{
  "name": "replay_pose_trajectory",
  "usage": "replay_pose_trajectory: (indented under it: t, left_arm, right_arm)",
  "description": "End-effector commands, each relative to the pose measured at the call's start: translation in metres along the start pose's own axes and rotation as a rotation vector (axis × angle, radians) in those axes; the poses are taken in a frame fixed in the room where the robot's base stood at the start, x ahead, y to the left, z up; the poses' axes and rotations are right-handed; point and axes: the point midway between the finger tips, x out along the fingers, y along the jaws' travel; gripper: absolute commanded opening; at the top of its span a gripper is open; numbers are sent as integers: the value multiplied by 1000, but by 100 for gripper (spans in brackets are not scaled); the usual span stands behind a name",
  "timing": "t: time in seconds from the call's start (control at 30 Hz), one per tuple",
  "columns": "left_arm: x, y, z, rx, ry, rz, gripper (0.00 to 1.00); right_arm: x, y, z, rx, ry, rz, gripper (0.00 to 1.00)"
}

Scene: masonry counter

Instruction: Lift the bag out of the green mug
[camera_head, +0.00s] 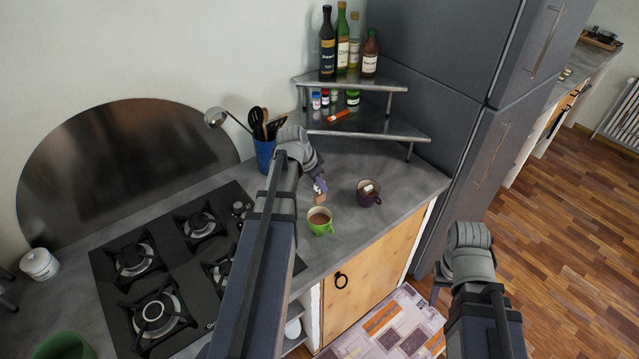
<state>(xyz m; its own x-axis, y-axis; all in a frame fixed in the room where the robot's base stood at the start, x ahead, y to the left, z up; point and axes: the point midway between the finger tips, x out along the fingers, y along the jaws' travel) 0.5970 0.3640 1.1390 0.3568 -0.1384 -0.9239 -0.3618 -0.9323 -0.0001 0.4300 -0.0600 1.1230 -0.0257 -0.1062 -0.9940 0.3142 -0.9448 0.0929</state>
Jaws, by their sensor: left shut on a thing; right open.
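The green mug (322,229) stands upright on the grey counter, with brown liquid in it. My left gripper (319,186) is above the mug and shut on a small brownish bag (320,198). The bag shows just over the mug's far rim; I cannot tell whether its lower edge is clear of the mug. The grip point is small and partly hidden by my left wrist. My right gripper (440,288) is open and empty, in front of the counter and well to the right of the mug; its fingers are only partly visible.
A dark purple mug (368,196) with something white in it stands right of the green mug. A black gas hob (180,262) lies left. Behind are a blue utensil pot (264,155) and a corner shelf (370,128) with jars and bottles. The fridge (440,110) bounds the right.

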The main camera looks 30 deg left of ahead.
Motion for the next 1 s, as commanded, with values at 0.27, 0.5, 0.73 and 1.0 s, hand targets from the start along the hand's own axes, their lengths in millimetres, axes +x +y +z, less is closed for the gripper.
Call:
replay_pose_trajectory:
  t: [0.27, 0.5, 0.73, 1.0]
  left_arm:
    - [-15, 0, -6, 0, 0, 0, 0]
    - [-25, 0, -10, 0, 0, 0, 0]
    - [-34, 0, -14, 0, 0, 0, 0]
    - [-33, 0, -14, 0, 0, 0, 0]
  right_arm:
    - [-16, 2, 1, -1, -1, 0, 50]
    - [-27, 3, 2, -3, -1, 0, 50]
    - [-36, 3, 2, -4, -2, 0, 50]
    - [-36, 3, 2, -4, -2, 0, 50]
